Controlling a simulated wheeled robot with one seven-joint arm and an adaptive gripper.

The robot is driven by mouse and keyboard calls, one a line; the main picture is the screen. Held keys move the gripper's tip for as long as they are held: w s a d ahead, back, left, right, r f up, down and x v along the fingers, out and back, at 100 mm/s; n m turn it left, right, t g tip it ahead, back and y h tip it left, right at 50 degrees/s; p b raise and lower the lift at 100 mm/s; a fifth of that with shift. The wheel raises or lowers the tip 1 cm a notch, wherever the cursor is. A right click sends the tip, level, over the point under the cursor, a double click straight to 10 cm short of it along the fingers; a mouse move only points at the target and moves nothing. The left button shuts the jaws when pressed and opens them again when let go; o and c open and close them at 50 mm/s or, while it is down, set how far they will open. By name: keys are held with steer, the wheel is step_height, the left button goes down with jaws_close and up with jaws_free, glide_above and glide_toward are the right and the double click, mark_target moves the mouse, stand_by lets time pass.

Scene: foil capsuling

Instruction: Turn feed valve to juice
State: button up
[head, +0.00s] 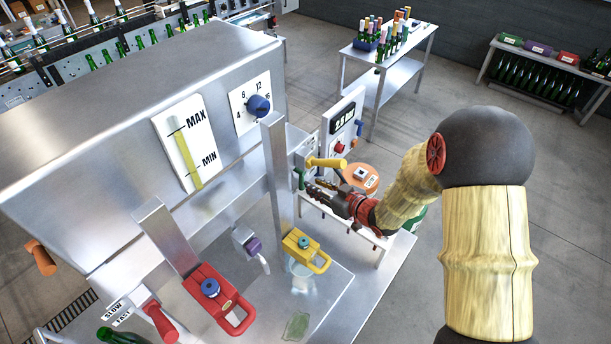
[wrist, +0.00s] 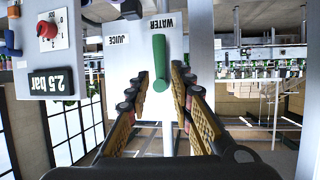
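The feed valve shows in the wrist view as a green bar handle (wrist: 161,95) on a white plate (wrist: 145,60). The plate's upside-down labels read WATER (wrist: 164,22) and JUICE (wrist: 117,40). The handle lies in line with WATER; JUICE is off to the left. My gripper (wrist: 160,88) is open, with one finger on each side of the handle and visible gaps between. In the head view my gripper (head: 314,190) is at the machine's right end, beside the green handle (head: 300,178). The valve's labels cannot be read there.
A yellow lever (head: 327,162) sits just above my gripper in the head view. An orange-topped container (head: 361,178) is near my arm.

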mark_target(303, 180)
steer(key=x, duration=0.6)
steer(key=shift+w+a+f+p, duration=0.2)
steer(key=shift+w+p, duration=0.1)
steer(key=shift+c, duration=0.6)
steer(key=c, duration=0.4)
jaws_close()
